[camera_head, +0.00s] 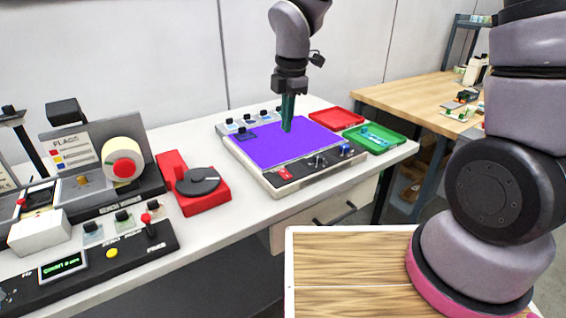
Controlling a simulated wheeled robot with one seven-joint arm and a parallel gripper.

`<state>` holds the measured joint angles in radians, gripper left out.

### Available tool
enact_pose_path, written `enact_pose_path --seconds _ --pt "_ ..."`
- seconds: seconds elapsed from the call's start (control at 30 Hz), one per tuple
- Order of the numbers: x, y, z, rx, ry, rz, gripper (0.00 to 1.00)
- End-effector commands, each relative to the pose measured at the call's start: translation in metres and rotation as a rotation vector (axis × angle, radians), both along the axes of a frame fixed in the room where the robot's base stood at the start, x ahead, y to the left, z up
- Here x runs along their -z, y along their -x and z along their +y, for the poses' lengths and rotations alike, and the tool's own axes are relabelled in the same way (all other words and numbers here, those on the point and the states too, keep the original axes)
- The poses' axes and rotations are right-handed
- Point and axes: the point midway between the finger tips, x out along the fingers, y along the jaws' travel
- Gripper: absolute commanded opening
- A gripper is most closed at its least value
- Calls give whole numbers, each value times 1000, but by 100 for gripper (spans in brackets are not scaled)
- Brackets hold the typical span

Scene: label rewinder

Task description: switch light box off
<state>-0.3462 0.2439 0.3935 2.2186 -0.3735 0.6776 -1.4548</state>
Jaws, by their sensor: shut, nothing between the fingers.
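The light box (262,150) stands on the white bench in the middle of the view, its top panel glowing purple. A dark control strip runs along its front edge. On that strip are a red switch (285,173), small knobs (318,160) and a blue knob (346,150). My gripper (287,127) points straight down over the back right part of the purple panel. Its greenish fingers are shut and empty. I cannot tell whether the tips touch the panel. The gripper is behind the control strip, apart from the red switch.
A red tray (337,118) and a green tray (374,138) lie right of the light box. A red device with a dark disc (197,184) stands to its left. The label rewinder (100,160) is further left. Several small items line the box's back edge.

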Motion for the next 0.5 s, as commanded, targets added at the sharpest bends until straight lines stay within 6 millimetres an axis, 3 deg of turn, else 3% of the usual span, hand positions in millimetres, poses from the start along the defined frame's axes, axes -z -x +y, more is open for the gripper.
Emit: enact_pose_path --seconds 0.5 --pt "102 -8 7 -2 4 5 0"
